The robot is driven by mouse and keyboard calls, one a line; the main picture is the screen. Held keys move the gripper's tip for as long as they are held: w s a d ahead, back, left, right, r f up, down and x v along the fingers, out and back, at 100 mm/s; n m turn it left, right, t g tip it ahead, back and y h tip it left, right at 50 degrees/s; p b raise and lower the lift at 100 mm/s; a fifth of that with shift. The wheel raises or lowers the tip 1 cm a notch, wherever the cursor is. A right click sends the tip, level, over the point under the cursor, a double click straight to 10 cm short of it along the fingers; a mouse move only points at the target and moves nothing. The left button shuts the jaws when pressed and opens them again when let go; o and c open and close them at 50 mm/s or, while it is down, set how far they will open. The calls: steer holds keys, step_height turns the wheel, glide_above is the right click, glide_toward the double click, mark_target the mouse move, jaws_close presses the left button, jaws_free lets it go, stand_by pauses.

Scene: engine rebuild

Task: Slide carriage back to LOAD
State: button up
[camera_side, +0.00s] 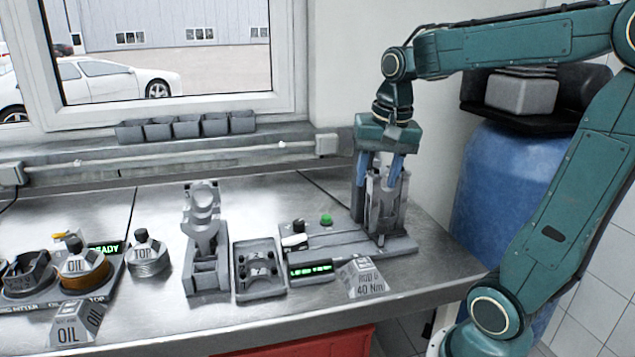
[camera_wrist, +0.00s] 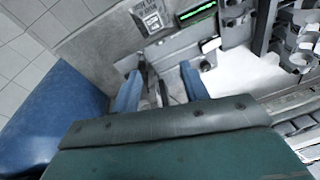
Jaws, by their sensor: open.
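A grey upright press-like station (camera_side: 404,243) stands at the right end of the bench on a flat base plate. Its upright grey carriage part (camera_side: 378,200) rises between two posts; which piece slides is hard to tell. My gripper (camera_side: 380,178) points down over it, with its two blue fingers apart, one on each side of the upright part. In the wrist view my gripper (camera_wrist: 160,75) is open, with grey metal of the station showing between the fingers. I cannot tell whether a finger touches it. The station's green display (camera_side: 310,269) is too small to read surely.
A black knob (camera_side: 298,226) and green button (camera_side: 326,220) sit left of the carriage. A "ROD 40 Nm" sign (camera_side: 364,278) stands in front. A blue drum (camera_side: 505,190) stands right.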

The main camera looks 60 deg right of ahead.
mark_target(383, 224)
steer(key=w+d+f+m+g, duration=0.1)
steer(key=d+f+m, duration=0.1)
steer(key=d+m, duration=0.4)
steer(key=d, duration=0.4)
steer(key=shift+m+g+y, duration=0.3)
steer(key=shift+g+y, duration=0.1)
steer(key=shift+w+f, duration=0.1)
step_height(383, 224, down, 14)
steer(key=shift+r, duration=0.25)
jaws_close()
